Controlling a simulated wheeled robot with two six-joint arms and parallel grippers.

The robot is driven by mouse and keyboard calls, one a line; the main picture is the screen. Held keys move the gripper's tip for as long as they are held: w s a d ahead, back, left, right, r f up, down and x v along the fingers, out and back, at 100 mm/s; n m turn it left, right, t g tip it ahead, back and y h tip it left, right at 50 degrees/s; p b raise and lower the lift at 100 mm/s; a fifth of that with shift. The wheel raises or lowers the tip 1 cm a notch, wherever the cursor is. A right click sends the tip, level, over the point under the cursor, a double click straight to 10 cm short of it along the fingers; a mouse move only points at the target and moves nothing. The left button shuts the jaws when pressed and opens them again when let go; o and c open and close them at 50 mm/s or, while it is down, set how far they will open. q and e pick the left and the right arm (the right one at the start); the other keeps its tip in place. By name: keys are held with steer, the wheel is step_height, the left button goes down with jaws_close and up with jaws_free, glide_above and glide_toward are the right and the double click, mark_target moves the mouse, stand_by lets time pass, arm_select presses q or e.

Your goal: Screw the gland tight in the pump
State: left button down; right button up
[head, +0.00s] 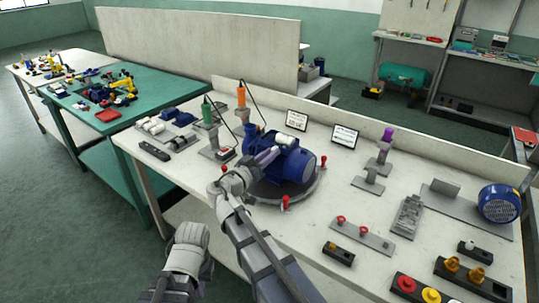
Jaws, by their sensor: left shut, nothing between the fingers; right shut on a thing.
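The blue pump (302,166) stands on a round dark turntable plate (312,192) with red knobs at its rim, in the middle of the bench. My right gripper (267,157) reaches in at the pump's near left side. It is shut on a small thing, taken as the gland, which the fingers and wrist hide. How far the gland sits in the pump cannot be seen. My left gripper (191,233) is low in front of the bench's near edge, apart from the pump. It is shut and empty, its fingertips hardly visible.
Orange-handled (241,96) and green-handled (207,112) tools with cords stand behind the pump. A blue motor (498,203), grey fixtures and a button box (415,288) occupy the right side. The bench's front left strip is bare.

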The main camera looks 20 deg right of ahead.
jaws_close()
steer(key=shift+m, duration=1.7)
steer(key=shift+m, duration=0.6)
steer(key=o, duration=0.5)
jaws_free()
steer(key=shift+o, duration=0.3)
